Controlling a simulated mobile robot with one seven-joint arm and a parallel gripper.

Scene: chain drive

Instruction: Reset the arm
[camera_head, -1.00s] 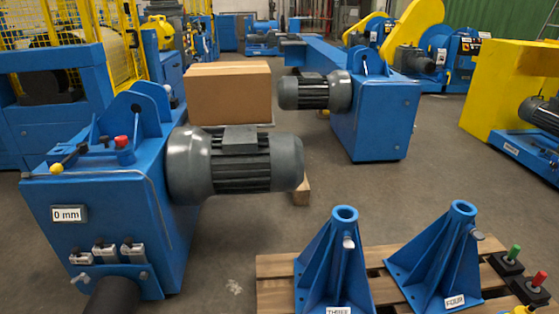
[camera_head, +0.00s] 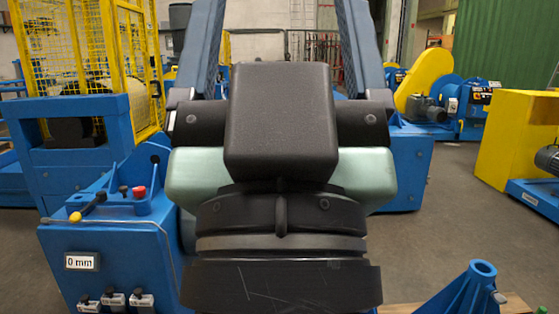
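My gripper (camera_head: 281,20) fills the middle of the camera_head view, with its black wrist at the bottom and a dark block and pale green housing above it. Its two blue-grey fingers rise to the top edge with a wide gap between them, so it is open. Nothing shows between the fingers except the background. The fingertips are at or beyond the top edge of the picture.
The blue machine (camera_head: 105,240) with a "0 mm" display (camera_head: 82,262) and red button (camera_head: 139,191) stands left, partly covered by my arm. A blue stand (camera_head: 462,292) is at lower right. Yellow machinery (camera_head: 520,135) stands right.

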